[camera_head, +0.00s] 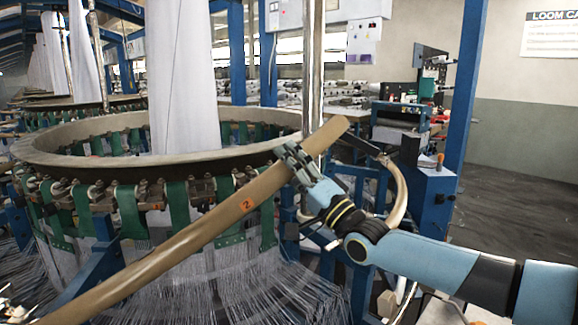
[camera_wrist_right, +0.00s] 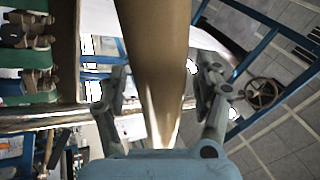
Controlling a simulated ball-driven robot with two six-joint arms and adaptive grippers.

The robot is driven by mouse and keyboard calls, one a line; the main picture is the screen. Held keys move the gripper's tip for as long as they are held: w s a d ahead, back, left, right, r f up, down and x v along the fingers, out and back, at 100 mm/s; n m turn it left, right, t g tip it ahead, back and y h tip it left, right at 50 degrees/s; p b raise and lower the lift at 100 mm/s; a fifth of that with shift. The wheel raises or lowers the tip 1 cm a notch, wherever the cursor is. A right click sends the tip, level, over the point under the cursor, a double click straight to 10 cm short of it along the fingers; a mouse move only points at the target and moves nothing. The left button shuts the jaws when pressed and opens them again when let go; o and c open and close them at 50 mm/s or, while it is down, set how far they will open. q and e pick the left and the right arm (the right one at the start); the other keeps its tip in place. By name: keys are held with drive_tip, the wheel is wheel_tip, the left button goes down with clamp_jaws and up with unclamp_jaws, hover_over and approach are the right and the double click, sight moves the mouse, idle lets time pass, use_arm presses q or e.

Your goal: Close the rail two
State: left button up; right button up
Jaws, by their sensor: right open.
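Rail two (camera_head: 190,238), a long tan curved bar with an orange label marked 2, runs diagonally from the bottom left up to the centre right, in front of the circular loom (camera_head: 55,158). Its upper end stands free of the loom ring in the picture. My right gripper (camera_head: 297,163) is at the rail near that upper end. In the right wrist view the rail (camera_wrist_right: 155,40) passes between the two spread fingers of the gripper (camera_wrist_right: 165,90), with a visible gap on each side. My left gripper does not show.
Another curved tan piece (camera_head: 402,190) stands behind my right wrist. A blue post (camera_head: 466,90) and a machine with a blue cabinet (camera_head: 430,195) are to the right. White threads (camera_head: 220,290) hang below the loom. Open floor (camera_head: 520,215) lies at the right.

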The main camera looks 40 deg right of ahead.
drive_tip(key=v, duration=1.2)
drive_tip(key=shift+a, duration=0.1)
